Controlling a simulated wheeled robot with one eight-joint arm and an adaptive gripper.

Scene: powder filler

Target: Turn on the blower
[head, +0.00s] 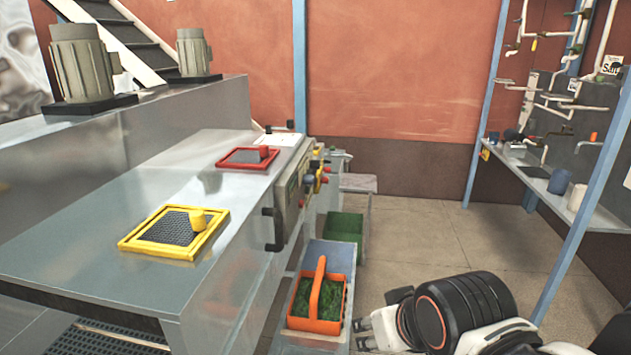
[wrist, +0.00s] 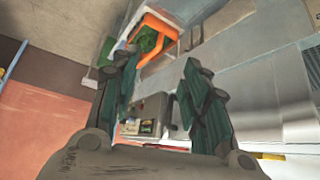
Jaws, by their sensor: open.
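I cannot tell which machine or switch is the blower's. A control panel (head: 289,190) with a dark handle (head: 273,229) and several small coloured knobs or buttons (head: 317,177) is on the right side of the metal machine. In the wrist view, a grey box with a small display (wrist: 150,115), likely this panel, shows beyond and between the fingers. My gripper (head: 360,333) is low at the bottom of the head view, right of the machine and the crates. In the wrist view my gripper (wrist: 160,72) has its fingers apart and nothing between them.
An orange basket (head: 318,325) with green contents sits in a grey crate (head: 341,253) beside the machine. A green crate (head: 345,228) stands behind it. Red (head: 236,165) and yellow (head: 130,243) framed hatches lie on the machine top. Open floor (head: 420,235) extends right.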

